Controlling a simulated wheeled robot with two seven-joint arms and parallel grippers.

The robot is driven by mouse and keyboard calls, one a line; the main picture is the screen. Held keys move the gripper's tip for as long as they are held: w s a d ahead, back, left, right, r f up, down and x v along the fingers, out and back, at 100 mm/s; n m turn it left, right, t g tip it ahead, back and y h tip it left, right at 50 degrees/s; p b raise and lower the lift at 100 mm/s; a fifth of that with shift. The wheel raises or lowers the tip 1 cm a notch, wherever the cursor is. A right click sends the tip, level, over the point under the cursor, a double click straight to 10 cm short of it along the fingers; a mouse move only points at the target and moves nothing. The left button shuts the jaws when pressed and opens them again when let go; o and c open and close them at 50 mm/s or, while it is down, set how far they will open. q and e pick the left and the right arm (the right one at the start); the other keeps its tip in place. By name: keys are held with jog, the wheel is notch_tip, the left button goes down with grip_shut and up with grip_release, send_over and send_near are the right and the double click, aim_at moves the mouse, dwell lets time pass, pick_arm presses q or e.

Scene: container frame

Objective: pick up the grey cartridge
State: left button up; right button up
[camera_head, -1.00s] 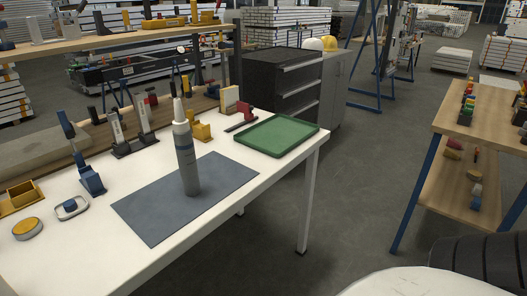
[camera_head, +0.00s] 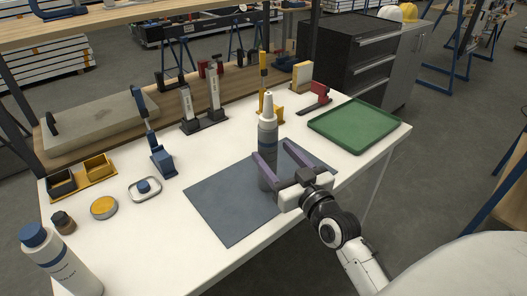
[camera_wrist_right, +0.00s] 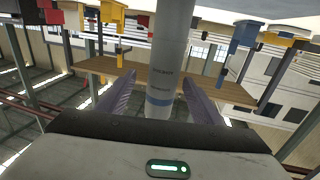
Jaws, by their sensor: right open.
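The grey cartridge (camera_head: 267,137) stands upright on the dark grey mat (camera_head: 226,207), its pale nozzle pointing up. My right gripper (camera_head: 265,170) is at the cartridge's lower body, with its purple fingers spread on either side. In the right wrist view the cartridge (camera_wrist_right: 166,75) rises between the two open fingers (camera_wrist_right: 160,97), with gaps visible beside it. The gripper is open and does not clamp it. My left gripper is not in view.
A green tray (camera_head: 355,124) lies at the table's right end. A red clamp (camera_head: 316,100) and yellow holder (camera_head: 277,115) stand behind the cartridge. A white bottle with a blue cap (camera_head: 60,260) is at front left. A blue tool (camera_head: 160,158) stands left of the mat.

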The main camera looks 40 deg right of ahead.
jog(key=shift+w, duration=1.1)
jog(key=w, duration=0.3)
jog(key=shift+w+d+f, duration=0.1)
jog(key=shift+w+f, duration=0.1)
jog(key=shift+w, duration=0.15)
jog(key=shift+w+p, duration=0.3)
jog(key=shift+w, duration=0.2)
jog(key=c, duration=1.3)
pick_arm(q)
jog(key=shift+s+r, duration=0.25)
pick_arm(e)
jog(key=shift+r, duration=0.1)
jog(key=shift+c, duration=0.9)
